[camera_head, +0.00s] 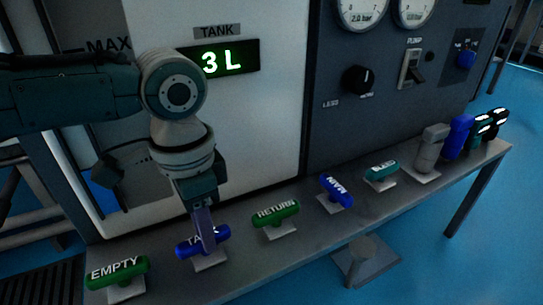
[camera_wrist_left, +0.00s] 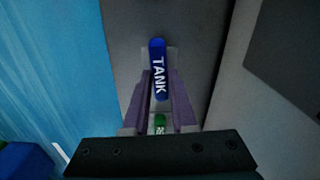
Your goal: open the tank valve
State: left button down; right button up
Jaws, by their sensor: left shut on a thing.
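The tank valve's blue handle (camera_head: 222,234), marked TANK, sits on the bench at the lower left of the head view, on a light base plate. My left gripper (camera_head: 205,238) comes down on it from above and is shut on the handle, hiding part of its label. In the left wrist view the blue handle (camera_wrist_left: 158,56) lies lengthwise, its near part between the two purple fingers of my left gripper (camera_wrist_left: 160,92). My right gripper is not in view.
A green EMPTY handle (camera_head: 118,272) is left of the tank valve, and a green RETURN handle (camera_head: 275,214) is right. A blue MAIN handle (camera_head: 336,190) and a teal handle (camera_head: 381,170) follow along the bench (camera_head: 300,248). The tank display (camera_head: 221,61) reads 3 L.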

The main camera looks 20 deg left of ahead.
pick_arm(q)
jog(key=n+p, duration=0.1)
jog(key=p, duration=0.1)
jog(key=n+p, duration=0.2)
jog(key=shift+r, duration=0.3)
jog(key=shift+f+n+p, duration=0.15)
jog(key=shift+n+p, duration=0.95)
jog(key=shift+f+n+p, duration=0.1)
jog(key=shift+n+p, duration=0.35)
jog(key=shift+n, duration=0.35)
jog(key=shift+a, duration=0.1)
jog(key=c, duration=0.7)
grip_release()
jog(key=shift+w, duration=0.1)
